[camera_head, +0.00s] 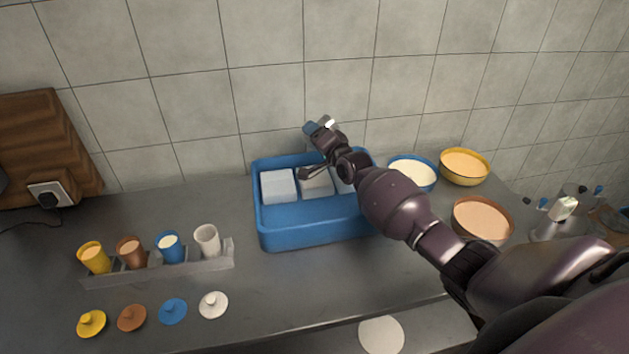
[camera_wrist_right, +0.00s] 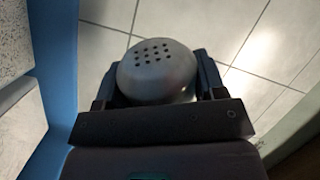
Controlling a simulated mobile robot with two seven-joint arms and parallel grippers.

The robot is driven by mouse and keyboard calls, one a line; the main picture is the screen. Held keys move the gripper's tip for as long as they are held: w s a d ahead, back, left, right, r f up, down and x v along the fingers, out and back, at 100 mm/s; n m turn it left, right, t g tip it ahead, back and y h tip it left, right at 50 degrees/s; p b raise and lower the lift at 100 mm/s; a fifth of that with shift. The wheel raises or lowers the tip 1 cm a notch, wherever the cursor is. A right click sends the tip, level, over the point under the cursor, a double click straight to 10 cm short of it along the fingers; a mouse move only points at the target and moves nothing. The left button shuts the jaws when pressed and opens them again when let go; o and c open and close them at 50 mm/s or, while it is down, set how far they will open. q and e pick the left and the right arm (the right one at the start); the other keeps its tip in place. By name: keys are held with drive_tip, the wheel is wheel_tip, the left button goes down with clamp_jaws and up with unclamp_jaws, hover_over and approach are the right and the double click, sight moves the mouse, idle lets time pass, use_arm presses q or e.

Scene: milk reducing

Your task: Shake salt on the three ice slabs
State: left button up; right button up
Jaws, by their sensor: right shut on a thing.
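A blue tray (camera_head: 300,238) stands against the tiled wall and holds pale ice slabs. My right gripper (camera_wrist_right: 158,92) is shut on a grey salt shaker (camera_wrist_right: 157,68), whose holed round top faces the wrist camera. The right hand is over the back of the tray in the head view; the shaker is hard to make out there. My left gripper is not in view.
Bowls, blue (camera_head: 413,174), yellow (camera_head: 464,166) and brown (camera_head: 482,219), stand right of the tray. A grey rack (camera_head: 160,268) with several cups is at the left, with lids (camera_head: 132,318) in front. A wooden block (camera_head: 45,150) is far left. The counter before the tray is clear.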

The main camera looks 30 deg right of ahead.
drive_tip(key=w+a+p, duration=0.2)
drive_tip(key=a, duration=0.6)
drive_tip(key=shift+a, duration=0.4)
idle(1.4)
drive_tip(key=shift+w, duration=0.1)
drive_tip(key=shift+r, duration=0.15)
